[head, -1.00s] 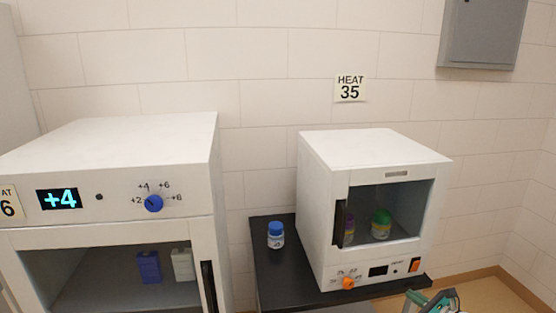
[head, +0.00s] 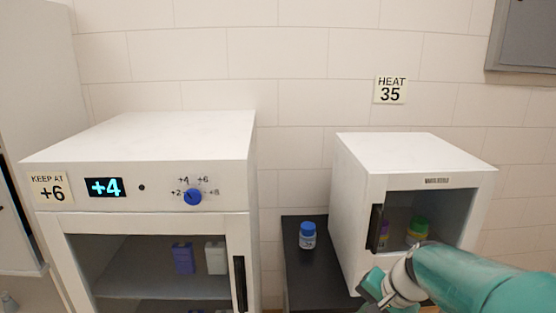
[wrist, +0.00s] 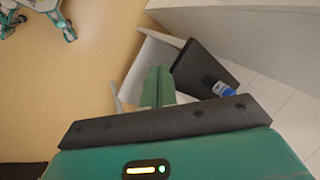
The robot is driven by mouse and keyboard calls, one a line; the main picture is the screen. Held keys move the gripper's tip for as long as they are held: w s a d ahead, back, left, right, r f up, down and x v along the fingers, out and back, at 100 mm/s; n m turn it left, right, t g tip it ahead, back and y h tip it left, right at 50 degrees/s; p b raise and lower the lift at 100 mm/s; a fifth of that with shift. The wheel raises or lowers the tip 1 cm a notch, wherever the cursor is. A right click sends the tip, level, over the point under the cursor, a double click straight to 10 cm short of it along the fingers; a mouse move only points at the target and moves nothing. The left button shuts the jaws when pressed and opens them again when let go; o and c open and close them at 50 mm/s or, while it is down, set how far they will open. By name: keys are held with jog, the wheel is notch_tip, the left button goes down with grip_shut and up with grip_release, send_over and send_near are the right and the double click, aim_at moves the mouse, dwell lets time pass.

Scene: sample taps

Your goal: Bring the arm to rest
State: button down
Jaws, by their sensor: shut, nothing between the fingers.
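My gripper (wrist: 158,88) shows in the wrist view with its green fingers together and nothing between them. It points out over the tan floor, beside the black stand. In the head view my green arm (head: 470,275) comes in from the right edge, in front of the small white heater (head: 400,150). It hides the heater's lower front, with its dial and display. The arm's end is low, just right of the black stand.
A white cooler (head: 150,150) at left reads +4; its sign (head: 50,188) says keep at +6. A blue-capped jar (head: 307,237) stands on the black stand (head: 295,275), also visible in the wrist view (wrist: 222,90). Containers (head: 417,230) sit inside the heater. Floor (wrist: 60,80) is open at left.

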jog(key=s+a+r+n+t+h, duration=0.1)
jog(key=s+r+n+h, duration=0.1)
jog(key=s, duration=0.5)
jog(key=s+a+r+n+t+h, duration=0.1)
jog(key=s+a+r+n, duration=0.1)
jog(key=s+r+n, duration=0.3)
jog(key=shift+s+n+h, duration=0.4)
jog(key=shift+s, duration=0.5)
dwell(0.7)
